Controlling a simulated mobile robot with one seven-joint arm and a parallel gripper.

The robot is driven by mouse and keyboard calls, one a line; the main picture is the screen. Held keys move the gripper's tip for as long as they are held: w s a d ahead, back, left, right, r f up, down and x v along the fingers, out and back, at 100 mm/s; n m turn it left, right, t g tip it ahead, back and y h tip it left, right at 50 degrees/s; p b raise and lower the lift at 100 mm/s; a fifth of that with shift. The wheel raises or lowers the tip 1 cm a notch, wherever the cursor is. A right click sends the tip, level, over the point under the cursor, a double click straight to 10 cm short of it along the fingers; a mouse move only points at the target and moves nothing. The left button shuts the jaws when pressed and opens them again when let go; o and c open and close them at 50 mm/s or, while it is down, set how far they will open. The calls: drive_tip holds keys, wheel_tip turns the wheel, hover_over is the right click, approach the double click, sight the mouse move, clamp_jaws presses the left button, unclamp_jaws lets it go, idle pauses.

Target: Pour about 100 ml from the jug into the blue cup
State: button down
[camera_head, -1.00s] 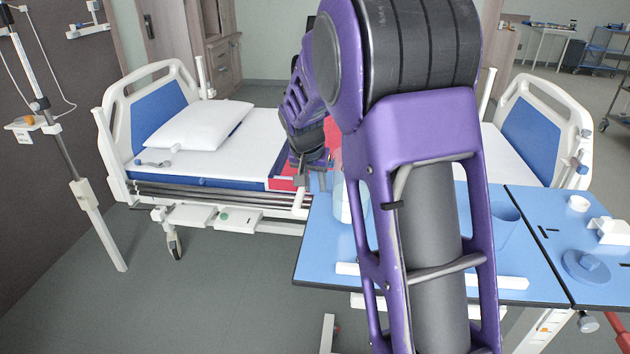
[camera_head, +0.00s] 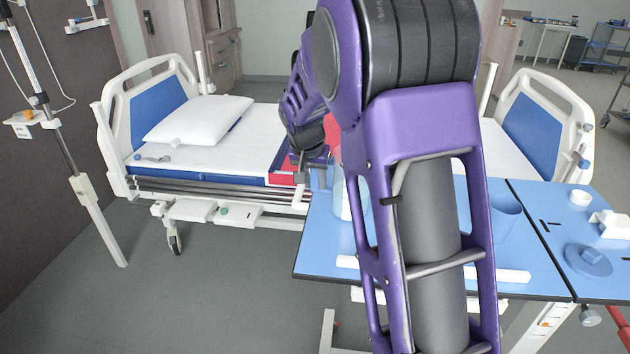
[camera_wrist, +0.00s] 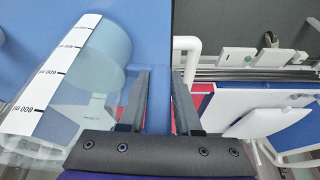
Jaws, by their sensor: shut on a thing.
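The clear jug (camera_head: 341,198) is at the left end of the blue-topped table, partly hidden by my arm. In the wrist view the jug (camera_wrist: 88,75) lies left of the fingers, with a white scale strip reading 600 and 800 ml. My gripper (camera_head: 316,178) is at the jug's left side and shut on it; the wrist view shows the two fingers (camera_wrist: 160,100), but the gripped part is unclear. I cannot tell the liquid level or whether the jug touches the table. The blue cup (camera_head: 507,218) stands upright on the table, right of my arm and partly behind it.
The blue table (camera_head: 320,245) also holds a white bar (camera_head: 505,275) along its front. A blue lidded disc (camera_head: 588,260), a white ring (camera_head: 580,198) and a white item (camera_head: 612,222) sit on the right section. A bed (camera_head: 190,150) stands behind.

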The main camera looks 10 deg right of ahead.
drive_tip(key=c, duration=0.5)
unclamp_jaws()
drive_tip(key=shift+p+v, duration=2.15)
drive_tip(key=shift+v, duration=2.35)
